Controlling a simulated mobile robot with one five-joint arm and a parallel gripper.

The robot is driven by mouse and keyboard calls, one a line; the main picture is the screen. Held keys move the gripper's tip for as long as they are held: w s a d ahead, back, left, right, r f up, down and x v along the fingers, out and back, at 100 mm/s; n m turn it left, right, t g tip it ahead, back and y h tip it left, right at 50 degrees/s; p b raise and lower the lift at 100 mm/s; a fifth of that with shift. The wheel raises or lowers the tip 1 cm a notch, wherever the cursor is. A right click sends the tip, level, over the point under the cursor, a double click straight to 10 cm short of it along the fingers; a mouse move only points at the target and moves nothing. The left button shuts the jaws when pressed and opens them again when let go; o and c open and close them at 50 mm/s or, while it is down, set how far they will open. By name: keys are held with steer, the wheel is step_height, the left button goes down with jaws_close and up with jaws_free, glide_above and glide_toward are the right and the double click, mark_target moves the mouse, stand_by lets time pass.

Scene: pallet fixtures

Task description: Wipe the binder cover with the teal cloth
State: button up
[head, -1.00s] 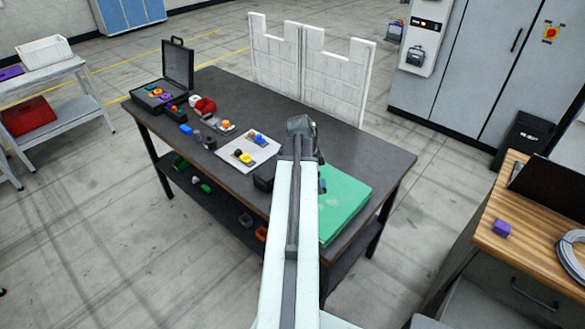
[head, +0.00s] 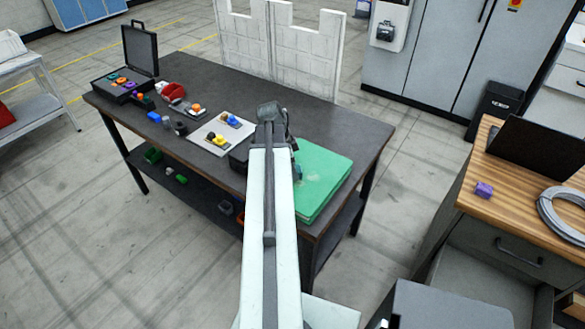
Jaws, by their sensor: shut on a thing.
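The green binder (head: 325,178) lies flat at the near right end of the dark table, its cover facing up. A faint lighter smudge shows on the cover. My arm reaches over the table from the bottom of the picture. My gripper (head: 296,168) is mostly hidden behind the arm, at the left edge of the binder. It is shut on a small teal piece, the teal cloth (head: 298,174), of which only a sliver shows. I cannot tell whether the cloth touches the cover.
A white sheet (head: 207,142) with small coloured parts, a red item (head: 173,90) and an open black case (head: 141,50) are on the table to the left. White panels (head: 300,52) stand behind it. A wooden-topped desk (head: 473,208) is at the right.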

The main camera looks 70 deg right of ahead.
mark_target(307, 180)
steer(key=shift+f+b, duration=0.95)
stand_by(0.6)
steer(key=shift+s, duration=0.1)
steer(key=shift+s+a+r, duration=0.1)
steer(key=shift+s+a, duration=0.2)
steer(key=shift+s, duration=0.65)
steer(key=shift+s+a+r, duration=0.1)
steer(key=shift+s+a, duration=0.15)
steer(key=shift+s, duration=0.65)
steer(key=shift+s+a+f, duration=0.1)
steer(key=shift+s+a, duration=0.15)
steer(key=shift+s, duration=0.75)
steer(key=shift+s+a+f, duration=0.1)
steer(key=shift+s+a, duration=0.15)
steer(key=shift+s, duration=0.7)
steer(key=shift+s+d, duration=0.2)
steer(key=shift+d, duration=0.8)
steer(key=shift+w+d, duration=0.2)
steer(key=shift+w, duration=0.8)
steer(key=shift+w+d, duration=0.2)
steer(key=shift+w, duration=0.75)
